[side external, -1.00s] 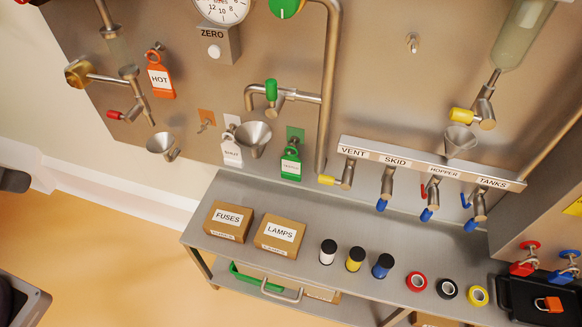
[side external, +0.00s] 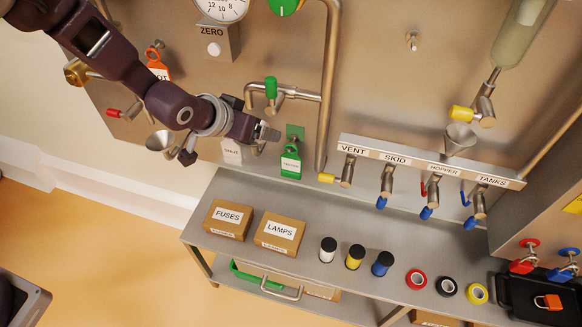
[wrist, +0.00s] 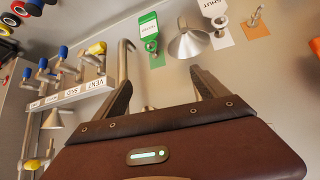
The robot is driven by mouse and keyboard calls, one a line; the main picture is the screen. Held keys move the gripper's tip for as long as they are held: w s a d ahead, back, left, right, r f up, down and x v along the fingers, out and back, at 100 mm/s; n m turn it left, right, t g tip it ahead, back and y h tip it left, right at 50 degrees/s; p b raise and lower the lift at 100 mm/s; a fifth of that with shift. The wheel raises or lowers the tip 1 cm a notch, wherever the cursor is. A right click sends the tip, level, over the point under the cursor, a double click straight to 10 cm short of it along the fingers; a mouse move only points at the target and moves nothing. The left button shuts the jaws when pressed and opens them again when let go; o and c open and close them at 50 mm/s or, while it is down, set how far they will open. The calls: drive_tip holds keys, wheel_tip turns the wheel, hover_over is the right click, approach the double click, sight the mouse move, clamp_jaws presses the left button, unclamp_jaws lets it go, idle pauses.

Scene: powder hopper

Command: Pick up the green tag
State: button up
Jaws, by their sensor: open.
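The green tag (side external: 291,163) has a white label and hangs from a hook on a green plate on the steel panel. It also shows in the wrist view (wrist: 148,20), upside down, beyond my fingers. My gripper (side external: 268,134) is in front of the panel, left of the green tag and a little higher in the side view. It is open and empty, with its two fingers (wrist: 162,80) apart in the wrist view. The green tag is clear of the fingers.
A white SHUT tag (side external: 232,152) hangs to the left, close to my gripper. A steel pipe (side external: 329,100) runs right of the green tag. Below, a shelf (side external: 290,205) holds FUSES (side external: 228,218) and LAMPS (side external: 278,234) boxes.

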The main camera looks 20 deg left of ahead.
drive_tip(key=w+d+f+t, duration=0.1)
drive_tip(key=d+f, duration=0.2)
drive_tip(key=f, duration=0.4)
drive_tip(key=w+d+f+t, duration=0.1)
drive_tip(key=d+f, duration=0.2)
drive_tip(key=f, duration=0.3)
drive_tip(key=n+t+y, duration=0.2)
drive_tip(key=t, duration=0.1)
approach(291, 167)
drive_tip(key=w, duration=0.2)
drive_tip(key=x, duration=0.6)
drive_tip(key=shift+s+f, duration=0.1)
drive_tip(key=shift+f, duration=0.3)
drive_tip(key=shift+c, duration=0.4)
drive_tip(key=c, duration=1.4)
drive_tip(key=shift+o, duration=0.2)
drive_tip(key=shift+r, duration=0.1)
